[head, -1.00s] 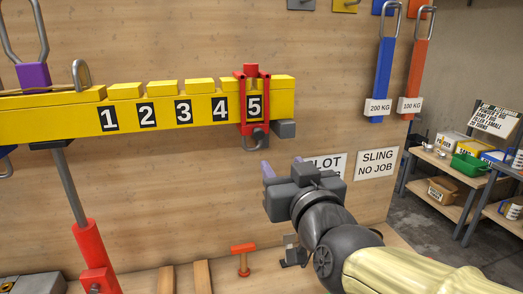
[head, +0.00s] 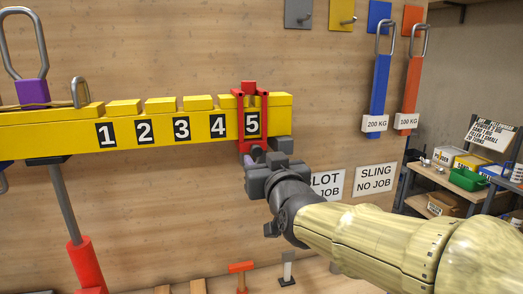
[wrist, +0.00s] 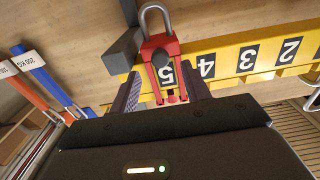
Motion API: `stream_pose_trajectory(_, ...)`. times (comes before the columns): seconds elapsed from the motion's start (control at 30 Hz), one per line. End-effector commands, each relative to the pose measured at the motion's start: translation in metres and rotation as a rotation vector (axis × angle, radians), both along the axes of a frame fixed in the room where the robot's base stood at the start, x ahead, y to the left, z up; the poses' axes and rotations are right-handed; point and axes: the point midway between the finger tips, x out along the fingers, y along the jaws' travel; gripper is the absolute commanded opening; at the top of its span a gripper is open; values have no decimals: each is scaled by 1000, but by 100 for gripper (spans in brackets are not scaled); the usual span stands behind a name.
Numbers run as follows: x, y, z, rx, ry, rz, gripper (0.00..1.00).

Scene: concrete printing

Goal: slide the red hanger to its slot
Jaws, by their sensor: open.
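The red hanger (head: 242,131) sits around the yellow beam (head: 60,129) at the number 5, near the beam's right end. Numbers 1 to 5 mark the beam, with notches between raised yellow blocks along its top. My gripper (head: 257,156) is at the hanger's lower end in the head view and hides its hook. In the wrist view, the open fingers (wrist: 165,90) stand on either side of the red hanger (wrist: 159,47), and its metal hook (wrist: 155,18) shows beyond. I cannot tell whether a finger touches it.
A purple lifting piece (head: 32,92) stands on the beam's left part. Blue (head: 381,88) and orange (head: 412,88) slings hang at the right. The wall below the beam's middle is clear.

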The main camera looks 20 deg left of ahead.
Motion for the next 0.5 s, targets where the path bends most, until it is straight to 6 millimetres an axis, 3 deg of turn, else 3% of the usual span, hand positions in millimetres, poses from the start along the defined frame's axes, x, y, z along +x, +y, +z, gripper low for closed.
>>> stream_pose_trajectory(0.23, 29, 18, 1, -1, 2, 0, 47)
stream_pose_trajectory(0.5, 37, 22, 0, 1, 1, 0, 47)
